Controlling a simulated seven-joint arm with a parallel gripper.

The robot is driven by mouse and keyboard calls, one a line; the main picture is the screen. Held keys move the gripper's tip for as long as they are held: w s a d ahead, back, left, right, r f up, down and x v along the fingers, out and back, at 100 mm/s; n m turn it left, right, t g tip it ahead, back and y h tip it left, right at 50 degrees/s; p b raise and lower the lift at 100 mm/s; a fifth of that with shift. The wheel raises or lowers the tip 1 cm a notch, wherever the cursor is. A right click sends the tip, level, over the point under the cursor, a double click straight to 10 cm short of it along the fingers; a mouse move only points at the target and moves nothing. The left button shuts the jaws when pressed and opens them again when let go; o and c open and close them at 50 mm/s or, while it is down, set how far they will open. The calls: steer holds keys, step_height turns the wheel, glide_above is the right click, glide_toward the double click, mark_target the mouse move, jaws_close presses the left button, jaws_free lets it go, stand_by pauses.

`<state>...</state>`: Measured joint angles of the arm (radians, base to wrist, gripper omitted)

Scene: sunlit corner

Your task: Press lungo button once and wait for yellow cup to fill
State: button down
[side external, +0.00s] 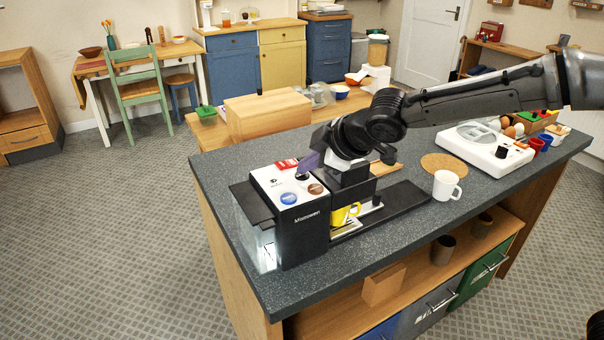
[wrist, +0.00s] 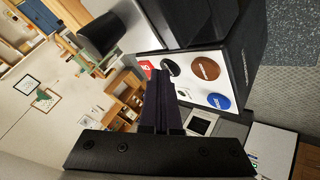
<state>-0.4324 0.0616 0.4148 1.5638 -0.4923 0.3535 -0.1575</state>
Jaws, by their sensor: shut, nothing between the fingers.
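The coffee machine (side external: 311,225) stands on the dark counter, with a white top panel carrying a blue button (side external: 288,198), a brown button (side external: 315,189), a dark button (side external: 302,176) and a red item (side external: 287,164). The wrist view also shows the blue (wrist: 218,101), brown (wrist: 205,68) and dark (wrist: 171,68) buttons; I cannot read which is lungo. The yellow cup (side external: 343,215) stands under the machine's outlet, partly hidden; its contents are not visible. My gripper (side external: 306,166) is shut and empty, its tips close to the dark button; I cannot tell whether they touch.
A white mug (side external: 445,186) stands on the counter to the right of the machine, near a round cork mat (side external: 443,164). A white appliance (side external: 483,147) and a box of eggs and vegetables (side external: 527,122) lie farther right. A wooden box (side external: 268,114) stands behind the counter.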

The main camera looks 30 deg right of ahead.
mark_target(308, 177)
steer(key=shift+r, duration=0.65)
steer(key=shift+r, duration=2.5)
